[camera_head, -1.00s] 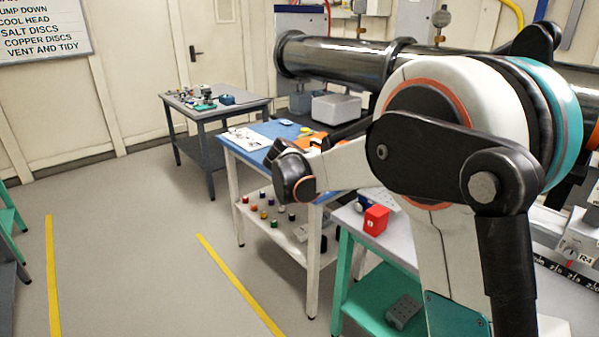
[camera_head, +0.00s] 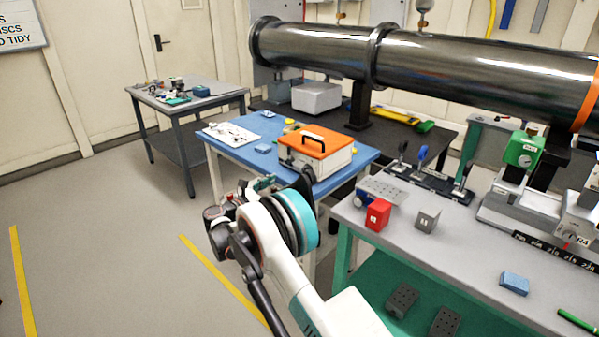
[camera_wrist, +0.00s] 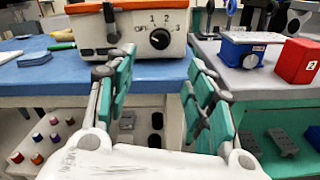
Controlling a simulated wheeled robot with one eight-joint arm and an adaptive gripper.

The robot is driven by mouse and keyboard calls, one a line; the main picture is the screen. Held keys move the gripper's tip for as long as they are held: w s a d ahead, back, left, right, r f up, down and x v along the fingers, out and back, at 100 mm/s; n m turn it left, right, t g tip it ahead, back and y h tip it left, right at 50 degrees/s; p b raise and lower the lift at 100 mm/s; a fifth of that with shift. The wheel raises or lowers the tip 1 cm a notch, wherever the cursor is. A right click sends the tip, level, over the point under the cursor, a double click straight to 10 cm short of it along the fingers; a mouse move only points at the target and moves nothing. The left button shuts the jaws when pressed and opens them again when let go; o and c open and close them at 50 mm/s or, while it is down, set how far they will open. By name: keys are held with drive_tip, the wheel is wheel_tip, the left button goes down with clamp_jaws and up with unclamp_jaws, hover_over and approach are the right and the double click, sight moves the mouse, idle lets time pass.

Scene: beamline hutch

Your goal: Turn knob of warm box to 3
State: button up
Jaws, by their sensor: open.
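The warm box (camera_head: 325,162) is a white box with an orange lid and dark handle, standing on a blue-topped table. In the wrist view the box (camera_wrist: 97,37) shows its front, with a round black knob (camera_wrist: 160,39) and the marks OFF, 1, 2 and 3 around it. I cannot tell for sure which mark the knob points at. My gripper (camera_wrist: 157,74) is open and empty, its green-padded fingers spread below and either side of the knob, apart from it. In the head view my gripper is largely hidden by my wrist, in front of the blue table.
The blue table (camera_head: 222,149) also holds a white sheet (camera_head: 231,133) and small items. To the right a grey bench (camera_head: 440,260) carries a red block (camera_head: 377,214), a grey block (camera_head: 428,219) and instruments. A dark pipe (camera_head: 330,50) runs behind. Floor at left is clear.

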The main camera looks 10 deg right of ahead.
sight(305, 171)
drive_tip(key=b+x, duration=0.4)
drive_tip(key=x, duration=0.9)
drive_tip(key=shift+w+d, duration=0.25)
drive_tip(key=shift+d, duration=0.05)
drive_tip(key=c, duration=1.1)
